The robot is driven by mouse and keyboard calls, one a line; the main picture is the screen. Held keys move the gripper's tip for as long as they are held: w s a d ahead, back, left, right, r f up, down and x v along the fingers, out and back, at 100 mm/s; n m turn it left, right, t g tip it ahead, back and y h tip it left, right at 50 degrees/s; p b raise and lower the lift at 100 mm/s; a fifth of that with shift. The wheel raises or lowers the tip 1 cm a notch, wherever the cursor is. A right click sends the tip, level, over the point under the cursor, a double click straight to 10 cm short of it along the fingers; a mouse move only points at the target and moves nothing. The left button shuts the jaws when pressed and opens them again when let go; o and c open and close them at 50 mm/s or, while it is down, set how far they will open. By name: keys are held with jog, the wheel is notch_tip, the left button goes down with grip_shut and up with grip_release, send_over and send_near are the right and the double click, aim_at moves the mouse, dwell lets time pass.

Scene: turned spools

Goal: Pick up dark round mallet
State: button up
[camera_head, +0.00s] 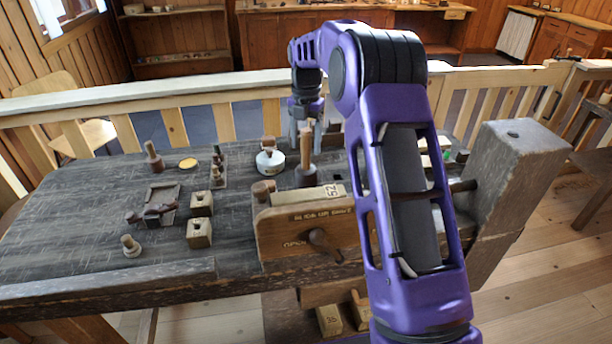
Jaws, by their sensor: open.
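A mallet with a dark round head (307,178) stands head down on the workbench, its lighter brown handle pointing up, right of the white round tin. My gripper (306,140) points down over this part of the bench, open, with its grey fingers to either side of the handle's upper end in the picture. I cannot tell whether the handle is between the fingers or in front of them. A smaller brown mallet-like tool (154,160), also handle up, stands far left on the bench.
The dark workbench (80,220) holds a white tin (270,160), wooden blocks (199,233), a small vise-like tool (152,212) and a pale turned piece (131,246). A wooden vise jaw (305,228) stands in front of the mallet. A large post (512,180) rises at right.

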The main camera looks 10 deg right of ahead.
jog(key=shift+f, duration=0.65)
grip_shut()
